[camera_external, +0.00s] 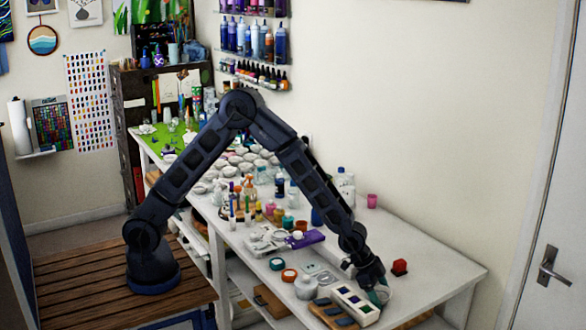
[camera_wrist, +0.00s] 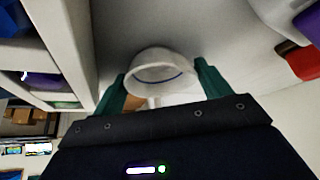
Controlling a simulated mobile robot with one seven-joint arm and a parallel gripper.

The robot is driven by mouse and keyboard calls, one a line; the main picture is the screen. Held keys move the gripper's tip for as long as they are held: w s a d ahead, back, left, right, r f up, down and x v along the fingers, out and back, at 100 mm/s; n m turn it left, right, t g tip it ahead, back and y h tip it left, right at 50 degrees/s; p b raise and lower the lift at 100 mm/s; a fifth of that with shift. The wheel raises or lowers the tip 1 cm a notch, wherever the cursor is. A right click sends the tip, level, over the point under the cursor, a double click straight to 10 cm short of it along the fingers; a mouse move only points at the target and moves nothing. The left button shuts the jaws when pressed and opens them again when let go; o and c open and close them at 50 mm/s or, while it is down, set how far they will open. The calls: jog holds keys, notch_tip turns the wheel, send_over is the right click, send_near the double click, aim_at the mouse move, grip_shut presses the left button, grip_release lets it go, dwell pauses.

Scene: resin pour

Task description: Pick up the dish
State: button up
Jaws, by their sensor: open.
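The dish (camera_wrist: 160,68) is a small, round white bowl in the wrist view, with its opening towards the camera and a dark bluish line inside. It sits between the two green fingers of my gripper (camera_wrist: 163,84). The fingers are open, one on each side of it; I cannot tell whether either touches it. In the external view my gripper (camera_external: 380,292) is low at the front right part of the white table (camera_external: 437,272). The dish is hard to make out there beside the fingers.
A white tray with dark blue squares (camera_external: 352,304) and a wooden board (camera_external: 331,315) lie just left of my gripper. Bottles, cups and jars crowd the table further back. The right end is clear.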

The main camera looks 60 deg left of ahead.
jog(key=shift+c, duration=0.3)
jog(key=c, duration=0.6)
jog(key=shift+r, duration=0.1)
